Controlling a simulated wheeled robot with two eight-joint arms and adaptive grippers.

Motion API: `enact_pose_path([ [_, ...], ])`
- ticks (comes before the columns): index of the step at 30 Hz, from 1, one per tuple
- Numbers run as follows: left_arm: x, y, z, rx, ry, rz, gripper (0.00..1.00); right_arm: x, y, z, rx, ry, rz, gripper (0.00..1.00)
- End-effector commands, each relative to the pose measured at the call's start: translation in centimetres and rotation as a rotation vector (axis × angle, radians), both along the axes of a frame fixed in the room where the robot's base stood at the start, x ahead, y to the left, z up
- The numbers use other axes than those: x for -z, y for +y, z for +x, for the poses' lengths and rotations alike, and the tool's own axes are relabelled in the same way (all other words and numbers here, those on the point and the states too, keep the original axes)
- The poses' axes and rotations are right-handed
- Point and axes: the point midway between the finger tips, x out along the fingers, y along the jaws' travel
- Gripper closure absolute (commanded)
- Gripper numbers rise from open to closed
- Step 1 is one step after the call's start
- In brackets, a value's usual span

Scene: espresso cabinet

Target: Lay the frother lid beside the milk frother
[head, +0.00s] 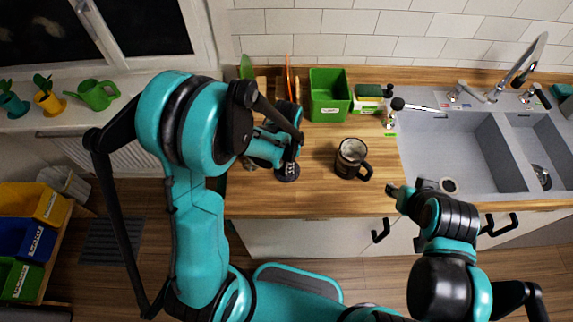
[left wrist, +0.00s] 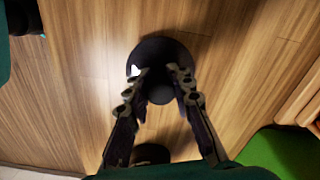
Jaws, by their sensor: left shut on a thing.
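The dark round frother lid (head: 287,174) is at the wooden counter's left part, under my left gripper (head: 290,156). In the left wrist view the lid (left wrist: 176,48) shows as a dark disc, and my left gripper (left wrist: 160,84) is shut on its round knob. I cannot tell whether the lid touches the wood or hangs just above it. The milk frother (head: 347,160), a dark mug-like pot with a handle, stands upright to the right of the lid, apart from it, with its top open. My right gripper (head: 394,193) is near the counter's front edge; its jaw state is unclear.
A green bin (head: 329,96) stands behind the frother, with a sponge and bottles beside it. A grey double sink (head: 450,145) fills the right side. Wood between lid and frother is clear. The left end of the counter is partly hidden by my left arm.

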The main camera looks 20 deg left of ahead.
Motion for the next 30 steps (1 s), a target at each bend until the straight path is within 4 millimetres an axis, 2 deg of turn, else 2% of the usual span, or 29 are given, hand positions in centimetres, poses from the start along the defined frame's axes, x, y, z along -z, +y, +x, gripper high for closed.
enact_pose_path([
  [5, 0.4, 0.0, 0.0, 0.0, 0.0, 0.0, 1.0, 0.5, 0.0, 0.0, 0.0, 0.0, 0.0, 0.6],
  [6, 0.3, 0.0, 0.0, 0.0, 0.0, 0.0, 0.71, 0.4, 0.0, 0.0, 0.0, 0.0, 0.0, 0.6],
  [8, 0.3, 0.0, 0.0, 0.0, 0.0, 0.0, 0.57, 0.3, 0.0, 0.0, 0.0, 0.0, 0.0, 0.6],
  [20, -0.4, 0.0, 0.0, 0.0, 0.0, 0.0, 0.57, -0.3, 0.0, 0.0, 0.0, 0.0, 0.0, 0.6],
  [23, -1.9, 0.0, 0.0, 0.0, 0.0, 0.0, 0.57, -0.6, 0.0, 0.0, 0.0, 0.0, 0.0, 0.6],
  [30, -7.4, 0.0, -0.1, 0.0, 0.0, 0.0, 0.57, -2.0, 0.0, 0.0, 0.0, 0.0, 0.0, 0.6],
])
